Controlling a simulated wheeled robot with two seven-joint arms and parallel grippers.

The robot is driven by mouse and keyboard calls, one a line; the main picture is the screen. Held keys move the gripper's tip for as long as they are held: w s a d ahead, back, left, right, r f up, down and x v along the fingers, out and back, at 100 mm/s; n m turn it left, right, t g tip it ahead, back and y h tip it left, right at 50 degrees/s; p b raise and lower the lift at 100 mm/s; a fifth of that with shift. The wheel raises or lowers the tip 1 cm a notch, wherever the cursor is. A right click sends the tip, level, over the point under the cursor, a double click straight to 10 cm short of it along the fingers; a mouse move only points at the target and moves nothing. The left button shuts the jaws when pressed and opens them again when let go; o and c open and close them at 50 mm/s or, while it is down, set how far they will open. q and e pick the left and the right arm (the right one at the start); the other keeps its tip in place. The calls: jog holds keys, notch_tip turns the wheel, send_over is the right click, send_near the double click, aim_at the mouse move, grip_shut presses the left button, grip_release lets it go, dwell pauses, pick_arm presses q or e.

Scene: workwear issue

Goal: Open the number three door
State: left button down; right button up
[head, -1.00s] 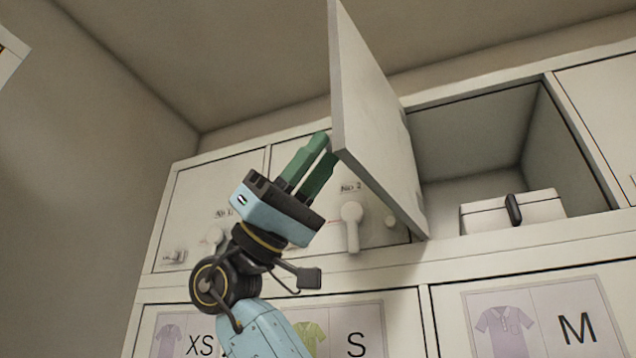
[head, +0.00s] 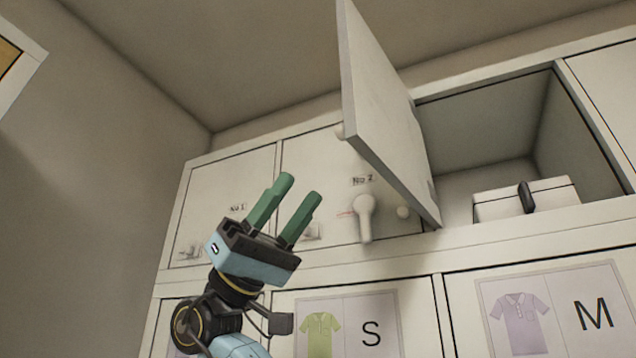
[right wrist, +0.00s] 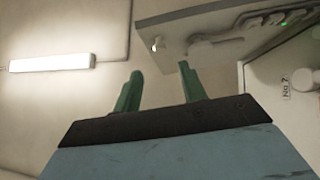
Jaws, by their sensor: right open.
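A white cabinet door (head: 385,110) stands swung wide open in the head view. Its number is not readable; it is beside the door marked No 2 (head: 335,180), which is shut. The open compartment (head: 480,135) behind it holds a white box (head: 555,194) with a dark handle. My right gripper (head: 292,188) is open and empty, left of the open door and apart from it, in front of the No 1 and No 2 doors. Its green fingers also show in the right wrist view (right wrist: 160,85), with the open door's edge (right wrist: 200,30) just beyond. My left gripper is out of view.
The No 1 door (head: 225,215) is shut. A knob handle (head: 364,215) sticks out of the No 2 door. Below are fronts with shirt pictures marked S (head: 345,325) and M (head: 550,312).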

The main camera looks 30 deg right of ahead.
jog(key=v, duration=0.4)
jog(key=shift+w+f, duration=0.25)
jog(key=shift+f, duration=0.05)
